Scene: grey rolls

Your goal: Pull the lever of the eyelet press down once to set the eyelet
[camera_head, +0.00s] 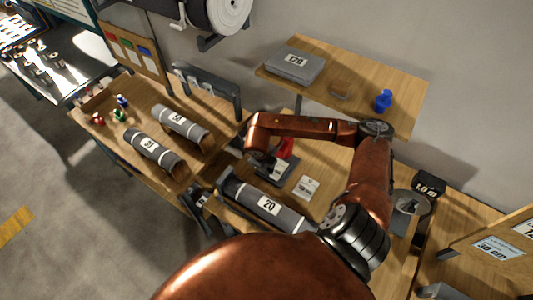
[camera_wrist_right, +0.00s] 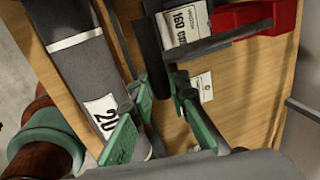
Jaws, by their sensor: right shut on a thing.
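The eyelet press (camera_head: 282,165), dark with a red part, stands on the wooden bench beyond the grey roll marked 20 (camera_head: 262,204). In the right wrist view its red part (camera_wrist_right: 255,17) and white label (camera_wrist_right: 186,24) show at the top. My right gripper (camera_head: 262,158) is over the press's left side, partly hidden by its own arm. In the wrist view, the green fingers of my right gripper (camera_wrist_right: 163,90) are shut around the dark lever (camera_wrist_right: 154,72). The lever's exact contact with the fingers is partly hidden. My left gripper is not in view.
The roll marked 20 lies close left of the press, and a small white card (camera_head: 306,187) lies right of it. Two rolls lie on the left table (camera_head: 93,138).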

